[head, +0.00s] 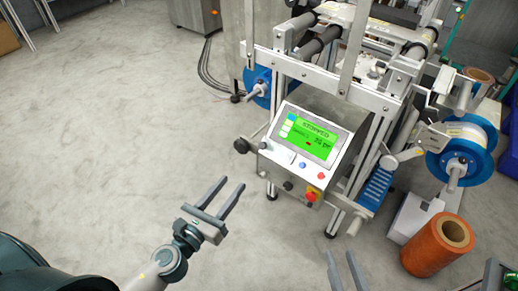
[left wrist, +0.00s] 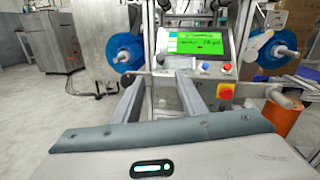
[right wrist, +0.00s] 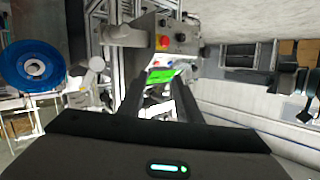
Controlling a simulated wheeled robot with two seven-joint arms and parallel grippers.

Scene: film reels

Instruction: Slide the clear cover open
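The machine (head: 335,85) stands at upper middle in the head view, with a metal frame and dark rollers. Two upright light bars rise at its front, the right one (head: 354,50) taller in view. I cannot clearly make out a clear cover between or behind them. My left gripper (head: 232,184) is open and empty, left of and below the control panel, apart from the machine. Its fingers also show in the left wrist view (left wrist: 160,82). My right gripper (head: 340,256) is open and empty at the bottom edge of the head view, below the panel.
The control panel (head: 309,142) has a green screen and a red button on yellow (head: 312,195). Blue reels sit left (head: 258,84) and right (head: 463,150). An orange roll (head: 424,250) stands on the floor at right. The floor at left is clear.

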